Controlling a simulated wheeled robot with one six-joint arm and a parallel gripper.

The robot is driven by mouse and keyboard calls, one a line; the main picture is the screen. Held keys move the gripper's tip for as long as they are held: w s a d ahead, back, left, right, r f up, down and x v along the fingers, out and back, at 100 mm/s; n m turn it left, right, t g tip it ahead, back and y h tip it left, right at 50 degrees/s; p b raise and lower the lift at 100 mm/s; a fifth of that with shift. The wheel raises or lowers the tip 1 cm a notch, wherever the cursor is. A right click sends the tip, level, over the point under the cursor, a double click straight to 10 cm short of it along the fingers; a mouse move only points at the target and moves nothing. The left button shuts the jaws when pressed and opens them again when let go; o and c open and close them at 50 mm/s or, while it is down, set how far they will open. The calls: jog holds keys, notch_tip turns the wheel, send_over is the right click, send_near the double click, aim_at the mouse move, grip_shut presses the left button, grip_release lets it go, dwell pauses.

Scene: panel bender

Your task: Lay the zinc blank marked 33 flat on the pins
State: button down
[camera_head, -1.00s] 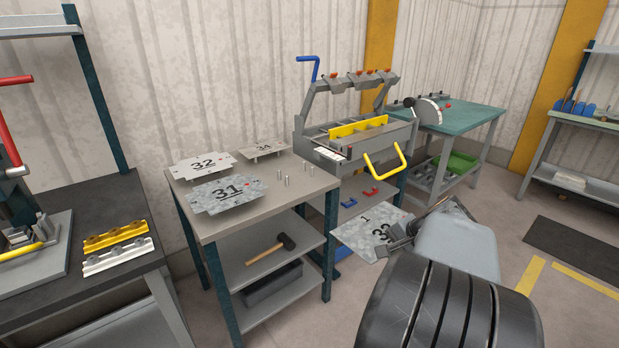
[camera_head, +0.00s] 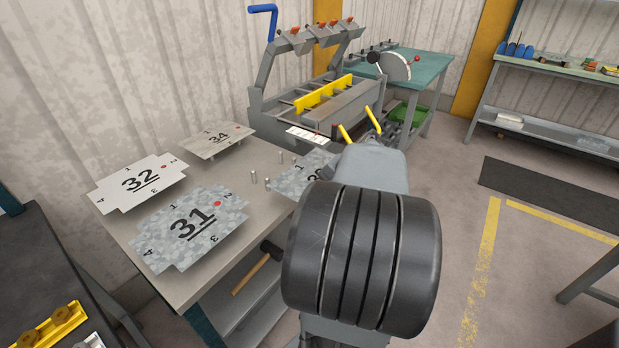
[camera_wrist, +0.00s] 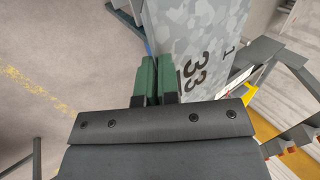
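The zinc blank marked 33 (camera_wrist: 195,30) is mottled grey with a black 33 and a 1. In the head view the blank (camera_head: 308,172) is over the right side of the grey table (camera_head: 237,168), partly hidden by my arm. My gripper's green fingers (camera_wrist: 157,82) are close together on the blank's edge in the wrist view. In the head view my arm hides them. Several short upright pins (camera_head: 267,184) stand on the table just left of the blank. I cannot tell whether the blank touches any pin.
Blanks 31 (camera_head: 190,228), 32 (camera_head: 140,181) and 34 (camera_head: 217,139) sit raised on the table's left and back. The bender (camera_head: 313,85) with yellow handles stands behind. A hammer (camera_head: 257,272) lies on the shelf below. A dark mat (camera_head: 550,197) lies on the floor at right.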

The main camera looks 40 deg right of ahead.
jog(key=w+a+p, duration=0.1)
jog(key=w, duration=0.4)
jog(key=w+a+p, duration=0.1)
jog(key=w, duration=0.5)
jog(key=w+a+p, duration=0.1)
jog(key=w, duration=0.5)
jog(key=shift+w+f+p, duration=0.25)
jog(key=shift+f+p, duration=0.05)
jog(key=shift+p, duration=0.05)
jog(key=shift+s+f+b, duration=0.1)
jog(key=shift+f+b, duration=0.6)
jog(key=shift+f+b, duration=0.35)
jog(key=shift+f, duration=0.05)
jog(key=c, duration=1.3)
grip_release()
jog(key=p+v, duration=0.1)
jog(key=v, duration=1.3)
jog(key=shift+s+f, duration=0.1)
